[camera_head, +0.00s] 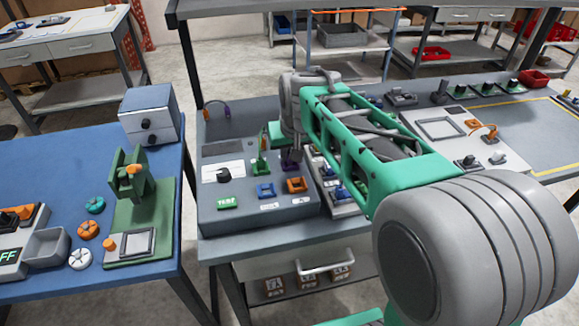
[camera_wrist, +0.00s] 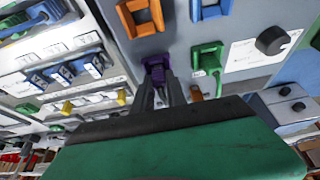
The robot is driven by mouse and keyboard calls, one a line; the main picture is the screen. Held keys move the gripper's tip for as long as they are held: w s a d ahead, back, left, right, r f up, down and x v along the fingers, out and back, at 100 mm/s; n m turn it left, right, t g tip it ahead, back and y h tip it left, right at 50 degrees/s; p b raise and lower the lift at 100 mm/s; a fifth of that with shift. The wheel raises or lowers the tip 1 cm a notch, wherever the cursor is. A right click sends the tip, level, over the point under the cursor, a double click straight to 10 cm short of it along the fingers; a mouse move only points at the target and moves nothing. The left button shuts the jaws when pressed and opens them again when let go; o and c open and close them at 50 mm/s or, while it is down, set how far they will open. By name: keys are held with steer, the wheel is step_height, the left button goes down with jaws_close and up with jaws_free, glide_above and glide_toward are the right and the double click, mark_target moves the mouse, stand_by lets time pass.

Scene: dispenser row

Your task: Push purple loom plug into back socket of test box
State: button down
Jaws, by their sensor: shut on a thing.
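The grey test box (camera_head: 235,207) stands on the middle bench, with a blue socket (camera_head: 265,190) and an orange socket (camera_head: 297,185) in its front row. The orange socket (camera_wrist: 140,17) and blue socket (camera_wrist: 211,7) also show in the wrist view. My gripper (camera_head: 291,151) points down at the box's back row, shut on the purple loom plug. Purple (camera_wrist: 157,71) shows at my fingertips, at the back socket. Plug and socket blend there, and I cannot tell how deep the plug sits. Beside it is a green plug and socket (camera_wrist: 207,55).
A black knob (camera_head: 224,175) and green TEST button (camera_head: 228,202) are on the box's left side. A tray of blue-switched modules (camera_head: 338,186) stands close on its right. A blue table (camera_head: 60,170) with a green fixture (camera_head: 138,205) is at left.

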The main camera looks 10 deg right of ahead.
steer(key=shift+s+f, duration=0.1)
steer(key=shift+f, duration=0.3)
steer(key=shift+s+f+b, duration=0.3)
steer(key=shift+f+b, duration=0.1)
steer(key=shift+f, duration=0.3)
steer(key=c, duration=1.5)
jaws_free()
steer(key=shift+o, duration=0.3)
steer(key=shift+w+r+p, duration=0.2)
steer(key=shift+r+p, duration=0.85)
steer(key=shift+r, duration=0.6)
steer(key=shift+w+r+p, duration=0.2)
steer(key=shift+r+p, duration=0.8)
steer(key=shift+r, duration=0.65)
